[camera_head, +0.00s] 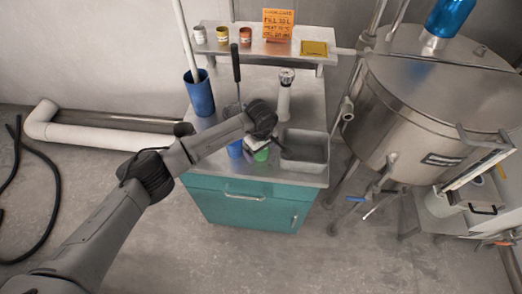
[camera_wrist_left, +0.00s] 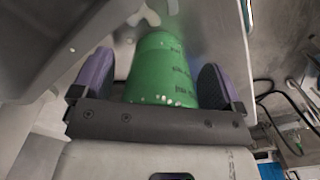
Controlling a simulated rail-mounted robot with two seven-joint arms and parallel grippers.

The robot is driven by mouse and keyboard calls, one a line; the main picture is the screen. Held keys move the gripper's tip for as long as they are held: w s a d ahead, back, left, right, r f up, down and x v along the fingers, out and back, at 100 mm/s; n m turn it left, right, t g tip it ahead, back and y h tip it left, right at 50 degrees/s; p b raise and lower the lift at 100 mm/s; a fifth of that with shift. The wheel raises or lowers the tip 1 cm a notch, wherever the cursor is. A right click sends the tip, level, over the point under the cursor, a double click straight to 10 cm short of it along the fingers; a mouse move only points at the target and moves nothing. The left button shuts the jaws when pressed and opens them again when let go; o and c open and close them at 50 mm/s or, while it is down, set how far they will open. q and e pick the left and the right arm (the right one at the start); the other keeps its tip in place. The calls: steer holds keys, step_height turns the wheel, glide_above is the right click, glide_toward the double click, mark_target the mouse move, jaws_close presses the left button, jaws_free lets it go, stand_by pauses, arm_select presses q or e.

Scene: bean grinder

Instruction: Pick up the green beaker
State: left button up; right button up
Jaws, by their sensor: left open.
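The green beaker (camera_head: 262,155) stands on the metal worktop in the head view, left of the sink and partly hidden by my left arm. In the left wrist view the green beaker (camera_wrist_left: 158,72) fills the middle, with small white marks on it. My left gripper (camera_wrist_left: 154,78) is open, with one purple-padded finger on each side of the beaker. A gap shows on the left; I cannot tell whether the right finger touches it. In the head view my left gripper (camera_head: 257,143) is just above the beaker and mostly hidden by its arm. My right gripper is not in view.
A blue beaker (camera_head: 235,149) stands close left of the green one. The sink (camera_head: 304,147) is to the right, with a grey-white upright device (camera_head: 284,97) behind. A tall blue container (camera_head: 199,92) is at the back left. A large steel vat (camera_head: 425,105) stands right.

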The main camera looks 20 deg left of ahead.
arm_select(q)
steer(key=shift+r, duration=0.1)
steer(key=c, duration=1)
steer(key=shift+r, duration=0.2)
